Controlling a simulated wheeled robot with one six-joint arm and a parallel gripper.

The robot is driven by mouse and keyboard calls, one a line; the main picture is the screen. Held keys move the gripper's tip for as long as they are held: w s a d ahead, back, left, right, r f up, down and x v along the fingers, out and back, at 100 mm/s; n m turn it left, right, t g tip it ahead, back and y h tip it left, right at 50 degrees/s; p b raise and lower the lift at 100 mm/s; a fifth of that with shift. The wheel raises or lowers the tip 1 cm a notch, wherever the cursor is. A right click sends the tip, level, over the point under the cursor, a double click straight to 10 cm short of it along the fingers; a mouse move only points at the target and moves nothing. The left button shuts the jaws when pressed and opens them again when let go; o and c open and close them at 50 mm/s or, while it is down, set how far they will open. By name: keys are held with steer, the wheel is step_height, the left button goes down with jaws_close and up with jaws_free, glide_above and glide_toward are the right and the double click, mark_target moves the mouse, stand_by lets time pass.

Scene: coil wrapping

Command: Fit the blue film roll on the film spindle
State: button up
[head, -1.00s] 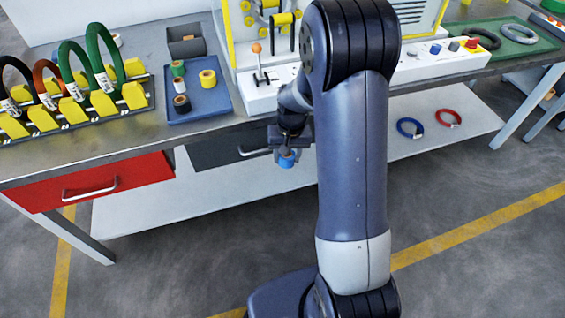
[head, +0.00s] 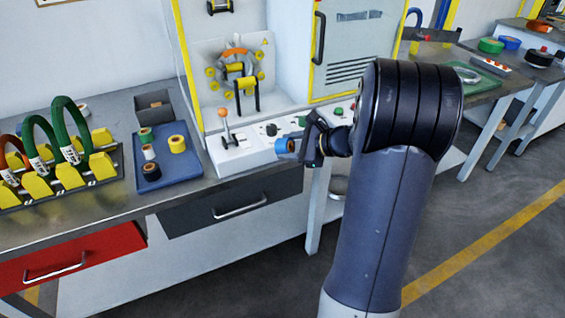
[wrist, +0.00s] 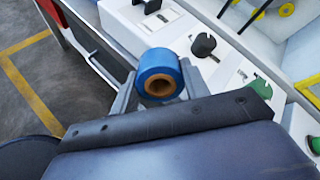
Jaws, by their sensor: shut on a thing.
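The blue film roll (head: 284,146) is held in front of the white control panel of the wrapping machine (head: 215,60). In the wrist view the blue film roll (wrist: 154,63) shows its brown core, with the hole facing the camera. My gripper (head: 300,146) is shut on the roll, with a grey finger on each side of it in the wrist view. I cannot tell for sure which part is the film spindle. The roll is apart from the ring.
A lever with an orange knob (head: 224,113) and several panel knobs stand near the roll. A blue tray (head: 178,177) with several small rolls lies left of the machine. A coil rack (head: 60,180) stands at far left. A grey cabinet door (head: 345,50) is at the right.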

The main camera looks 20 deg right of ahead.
steer(key=w+d+r+m+t+h, duration=0.2)
steer(key=d+r+m+t+h, duration=0.3)
steer(key=r+m+t+h, duration=0.1)
steer(key=shift+w+r+m+t+h, duration=0.3)
steer(key=shift+w+r+m+h, duration=0.1)
steer(key=shift+r+m+h, duration=0.55)
